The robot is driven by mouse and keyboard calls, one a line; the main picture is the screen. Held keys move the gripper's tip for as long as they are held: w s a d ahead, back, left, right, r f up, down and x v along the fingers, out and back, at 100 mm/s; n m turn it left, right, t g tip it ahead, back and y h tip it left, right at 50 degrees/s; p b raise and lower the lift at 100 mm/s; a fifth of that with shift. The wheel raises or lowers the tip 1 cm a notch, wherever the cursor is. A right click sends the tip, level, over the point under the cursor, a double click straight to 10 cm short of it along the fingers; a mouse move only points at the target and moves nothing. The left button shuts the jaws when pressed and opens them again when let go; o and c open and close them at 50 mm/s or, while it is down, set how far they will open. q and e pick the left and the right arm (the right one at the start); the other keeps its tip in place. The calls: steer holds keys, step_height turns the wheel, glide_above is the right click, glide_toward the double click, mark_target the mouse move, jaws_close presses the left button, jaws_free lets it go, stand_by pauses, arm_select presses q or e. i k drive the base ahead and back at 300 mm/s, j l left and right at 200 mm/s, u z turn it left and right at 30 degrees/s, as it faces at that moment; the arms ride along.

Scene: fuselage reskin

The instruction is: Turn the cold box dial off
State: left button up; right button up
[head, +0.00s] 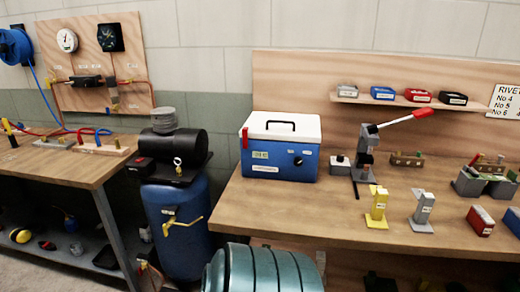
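The cold box (270,165) is blue with a white lid and a black handle on top. It stands on the left part of the right-hand workbench. Its dial (298,161) is a small dark round knob on the right of the blue front face. The dial's setting is too small to read. Pale labels sit on the left of the front, and a red piece shows at the box's left upper edge. Neither of my grippers shows in the head view.
The workbench (240,205) is clear in front of the cold box. A tool with a red lever (366,150) stands to its right. Yellow (377,208) and grey (422,212) stands are nearer the front edge. A blue tank (178,220) stands left of the bench, with a ribbed green drum (265,270) in front.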

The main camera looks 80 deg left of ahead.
mark_target(298, 161)
steer(key=k+j+u, duration=0.25)
steer(key=u, duration=0.2)
steer(key=k+j+u, duration=0.15)
steer(key=j+u, duration=0.3)
steer(key=k+j+u, duration=0.15)
steer(key=j+u, duration=0.3)
steer(key=k+j, duration=0.1)
steer(key=j, duration=0.65)
steer(key=k+j+u, duration=0.15)
steer(key=j, duration=0.6)
steer(key=i, duration=0.05)
